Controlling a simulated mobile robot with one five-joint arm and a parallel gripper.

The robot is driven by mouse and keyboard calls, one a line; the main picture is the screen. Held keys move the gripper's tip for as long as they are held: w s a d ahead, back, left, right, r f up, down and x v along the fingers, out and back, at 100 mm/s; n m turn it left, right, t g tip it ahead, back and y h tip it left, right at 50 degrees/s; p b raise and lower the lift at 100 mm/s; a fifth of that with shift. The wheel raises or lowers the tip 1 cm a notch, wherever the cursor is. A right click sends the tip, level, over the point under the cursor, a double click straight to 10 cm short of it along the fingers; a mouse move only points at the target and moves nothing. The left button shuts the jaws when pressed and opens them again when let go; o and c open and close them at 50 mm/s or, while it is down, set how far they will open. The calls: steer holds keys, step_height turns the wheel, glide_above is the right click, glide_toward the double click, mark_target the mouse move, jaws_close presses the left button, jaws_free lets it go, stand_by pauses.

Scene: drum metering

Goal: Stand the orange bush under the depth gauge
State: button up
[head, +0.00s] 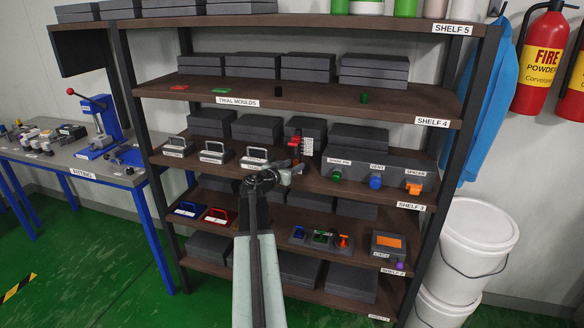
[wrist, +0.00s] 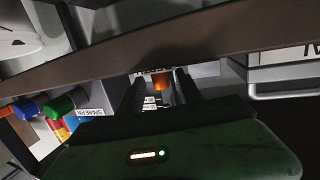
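A small orange piece (wrist: 160,83), which looks like the orange bush, sits between the fingertips of my gripper (wrist: 161,92) in the wrist view. The fingers stand apart on both sides of it; I cannot tell whether they touch it. In the head view my gripper (head: 290,172) reaches to the front of shelf 3, and the piece cannot be made out there. Just behind my gripper stands a dark upright fixture with red parts (head: 294,143) and small labels, possibly the depth gauge. My gripper and arm hide its lower front.
Handled moulds (head: 214,152) stand left of the fixture. Boxes with green (head: 336,175), blue (head: 376,182) and orange (head: 414,188) knobs stand right. Shelf 4 (head: 300,99) overhangs. Below are trays (head: 220,215) and small coloured parts (head: 322,237). A bench (head: 70,152) with a blue press stands left.

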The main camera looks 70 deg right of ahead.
steer(key=shift+r, duration=0.15)
steer(key=p+v, duration=0.2)
steer(key=v, duration=1)
